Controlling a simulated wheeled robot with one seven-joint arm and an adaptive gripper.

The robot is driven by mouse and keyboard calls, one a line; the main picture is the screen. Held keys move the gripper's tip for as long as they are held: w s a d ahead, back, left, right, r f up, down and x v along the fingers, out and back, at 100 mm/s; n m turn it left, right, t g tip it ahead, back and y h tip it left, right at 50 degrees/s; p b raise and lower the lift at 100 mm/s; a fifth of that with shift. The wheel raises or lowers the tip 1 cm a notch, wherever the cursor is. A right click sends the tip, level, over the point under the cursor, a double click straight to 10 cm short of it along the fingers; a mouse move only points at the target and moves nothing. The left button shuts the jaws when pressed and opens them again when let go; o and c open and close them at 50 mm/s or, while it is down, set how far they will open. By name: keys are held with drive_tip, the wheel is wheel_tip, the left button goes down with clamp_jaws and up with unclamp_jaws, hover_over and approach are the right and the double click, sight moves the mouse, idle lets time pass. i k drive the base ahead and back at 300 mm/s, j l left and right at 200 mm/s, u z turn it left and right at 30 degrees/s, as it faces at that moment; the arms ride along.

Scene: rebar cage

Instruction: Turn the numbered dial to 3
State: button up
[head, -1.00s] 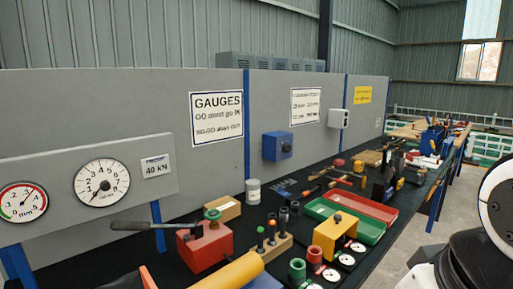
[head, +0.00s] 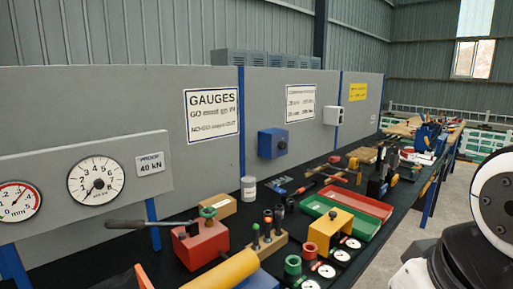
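No dial can be clearly picked out as the numbered one to turn. A round white gauge (head: 96,181) with numbers around its face and a dark needle pointing down-left is on a grey board at the left. A blue box (head: 273,143) with a small dark knob is mounted on the grey back panel; any numbers on it are too small to read. A white box (head: 333,115) with a dark spot is farther right on the panel. My gripper is not in view; only a rounded white and black part of my arm shows at the right edge.
The dark bench holds a red block with a lever (head: 203,243), a yellow block (head: 329,229), a green tray (head: 343,219), a red tray (head: 360,202) and a grey can (head: 248,189). A yellow cylinder (head: 222,271) lies at the front. Floor shows at the right.

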sight(281, 144)
drive_tip(key=i+l, duration=0.3)
drive_tip(key=l, duration=0.15)
drive_tip(key=i+l, duration=0.3)
drive_tip(key=l, duration=0.15)
drive_tip(key=i+l+u, duration=0.1)
drive_tip(key=i+l, duration=0.15)
drive_tip(key=l, duration=0.2)
drive_tip(key=i+l, duration=0.75)
drive_tip(key=i+j, duration=0.15)
drive_tip(key=i, duration=0.15)
